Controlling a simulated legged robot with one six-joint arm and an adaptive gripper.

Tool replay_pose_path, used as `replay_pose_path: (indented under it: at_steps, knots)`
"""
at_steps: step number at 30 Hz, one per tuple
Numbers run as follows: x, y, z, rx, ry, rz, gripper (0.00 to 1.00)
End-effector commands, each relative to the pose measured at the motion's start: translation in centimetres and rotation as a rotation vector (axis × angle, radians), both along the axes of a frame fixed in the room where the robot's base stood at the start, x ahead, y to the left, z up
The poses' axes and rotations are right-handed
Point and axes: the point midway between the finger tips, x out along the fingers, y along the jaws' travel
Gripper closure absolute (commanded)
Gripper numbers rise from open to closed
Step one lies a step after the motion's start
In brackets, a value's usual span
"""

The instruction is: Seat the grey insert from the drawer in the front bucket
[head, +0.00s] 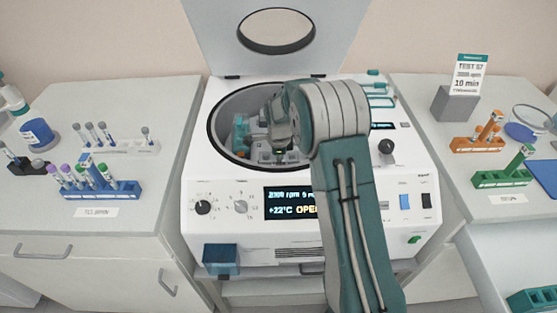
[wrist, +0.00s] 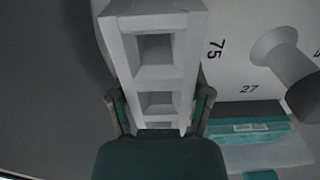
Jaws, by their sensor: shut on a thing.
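My gripper (wrist: 160,110) is shut on the grey insert (wrist: 122,45), a pale block with a row of square openings. In the head view my gripper (head: 279,150) is inside the open centrifuge bowl, and my arm hides the bowl's right side. A teal bucket (wrist: 255,143) shows at the lower right of the wrist view, beside the insert and apart from it in the picture. I cannot tell whether it is the front bucket. The insert's lower end is hidden.
The centrifuge (head: 290,230) has its lid (head: 215,25) raised. A rotor with printed numbers and a grey knob (wrist: 275,52) lies beside the insert. Tube racks (head: 120,188) stand left; an open drawer (head: 500,262) is at the lower right.

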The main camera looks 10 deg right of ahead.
Motion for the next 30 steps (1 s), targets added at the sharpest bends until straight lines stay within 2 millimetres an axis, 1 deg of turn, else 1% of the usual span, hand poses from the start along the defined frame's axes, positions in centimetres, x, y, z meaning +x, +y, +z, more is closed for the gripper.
replay_pose_path:
  at_steps: [7, 19, 20, 21, 23, 25, 30]
  knots:
    - [0.0, 0.0, -0.9, 0.0, 0.002, 0.0, 0.81]
    - [-0.2, 0.0, -1.5, 0.0, 0.008, 0.001, 0.78]
    - [-0.2, 0.0, -1.5, 0.0, 0.009, 0.001, 0.84]
    - [-0.2, 0.0, -1.6, 0.0, 0.009, 0.001, 0.87]
    - [-0.3, 0.0, -1.8, 0.0, 0.009, 0.001, 0.85]
    - [-0.2, 0.0, -2.0, 0.0, 0.009, 0.001, 0.8]
    - [-0.3, 0.0, -2.5, 0.0, 0.008, 0.0, 0.62]
